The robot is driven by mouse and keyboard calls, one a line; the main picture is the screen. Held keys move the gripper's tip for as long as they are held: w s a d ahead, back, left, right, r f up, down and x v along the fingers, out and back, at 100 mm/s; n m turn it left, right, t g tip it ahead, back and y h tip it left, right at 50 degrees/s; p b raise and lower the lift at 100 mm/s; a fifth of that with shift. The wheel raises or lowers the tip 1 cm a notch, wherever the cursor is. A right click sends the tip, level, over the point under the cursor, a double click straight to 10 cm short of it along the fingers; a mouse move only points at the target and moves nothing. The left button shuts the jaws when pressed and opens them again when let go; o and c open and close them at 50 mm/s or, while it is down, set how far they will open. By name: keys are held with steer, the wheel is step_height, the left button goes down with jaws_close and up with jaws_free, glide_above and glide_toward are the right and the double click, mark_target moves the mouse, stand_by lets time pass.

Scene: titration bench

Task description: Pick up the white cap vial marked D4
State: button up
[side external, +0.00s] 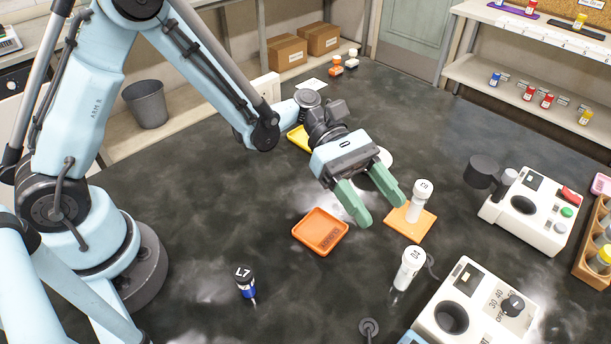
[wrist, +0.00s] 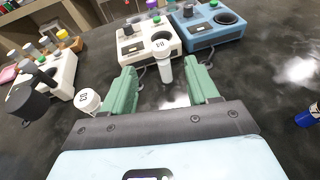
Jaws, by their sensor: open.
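The white cap vial marked D4 (side external: 409,266) stands upright on the dark bench, in front of the nearer white device. In the wrist view the vial (wrist: 164,68) shows beyond my fingers, in line with the gap between them. My gripper (side external: 381,209) is open and empty, with green fingers pointing down and forward. It is above the bench, up and left of the vial in the side view, and apart from it.
An orange tray (side external: 320,232) lies below my gripper. A dark-capped blue vial (side external: 246,283) stands at front left. White devices (side external: 531,212) (side external: 477,312) line the right side.

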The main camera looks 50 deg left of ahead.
mark_target(415, 254)
steer(key=shift+f+x, duration=0.2)
steer(key=shift+x, duration=2.3)
steer(key=shift+f+x, duration=0.2)
steer(key=shift+x, duration=2.35)
steer(key=shift+a, duration=0.15)
steer(key=c, duration=1)
steer(key=shift+r, duration=0.1)
